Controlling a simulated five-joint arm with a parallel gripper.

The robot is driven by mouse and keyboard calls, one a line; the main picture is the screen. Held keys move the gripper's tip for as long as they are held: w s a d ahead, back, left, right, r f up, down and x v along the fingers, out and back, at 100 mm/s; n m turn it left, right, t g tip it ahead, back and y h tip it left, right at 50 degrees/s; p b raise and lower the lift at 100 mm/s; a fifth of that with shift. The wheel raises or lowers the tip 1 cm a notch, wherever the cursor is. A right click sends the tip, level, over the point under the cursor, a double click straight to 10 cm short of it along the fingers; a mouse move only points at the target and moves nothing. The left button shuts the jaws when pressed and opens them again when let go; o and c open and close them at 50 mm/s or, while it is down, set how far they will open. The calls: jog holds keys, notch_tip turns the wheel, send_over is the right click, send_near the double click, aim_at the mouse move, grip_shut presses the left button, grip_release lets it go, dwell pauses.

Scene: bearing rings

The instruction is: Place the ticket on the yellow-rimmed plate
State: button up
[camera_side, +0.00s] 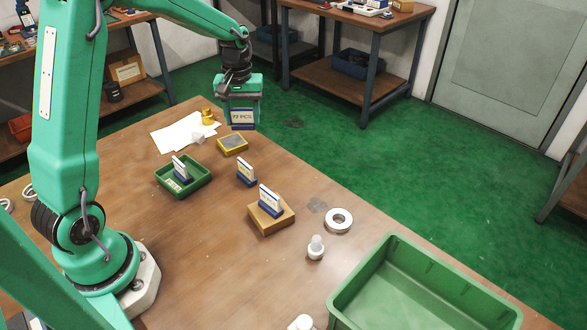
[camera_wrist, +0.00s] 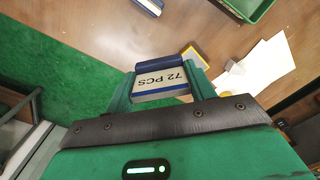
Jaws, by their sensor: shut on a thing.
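My gripper (camera_side: 240,102) is shut on a ticket (camera_side: 243,117), a white card reading "72 PCS" with a blue base. In the wrist view the ticket (camera_wrist: 162,80) sits between the two green fingers (camera_wrist: 160,88) of my gripper. The yellow-rimmed plate (camera_side: 232,143) lies on the table near its far edge, with a grey top that looks empty. In the side view the ticket is above and slightly behind the plate, apart from it. In the wrist view the plate (camera_wrist: 196,56) shows just beyond the ticket, partly hidden by a finger.
White paper (camera_side: 172,138), a brass weight (camera_side: 208,116) and a small pale block (camera_side: 198,138) lie left of the plate. Other tickets stand in a green tray (camera_side: 205,172), on the table (camera_side: 246,172) and on a wooden block (camera_side: 284,219). A metal ring (camera_side: 330,226) and green crate (camera_side: 400,245) are nearer.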

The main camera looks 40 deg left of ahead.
jog(key=a+f, duration=0.1)
jog(key=a, duration=0.1)
jog(key=a+f, duration=0.2)
jog(key=a, duration=0.1)
jog(key=w+a+f, duration=0.1)
jog(key=a+f, duration=0.1)
jog(key=a, duration=0.1)
jog(key=shift+f, duration=1.95)
jog(key=shift+f, duration=0.1)
jog(key=o, duration=1)
notch_tip(320, 180, up, 12)
jog(key=shift+r, duration=0.15)
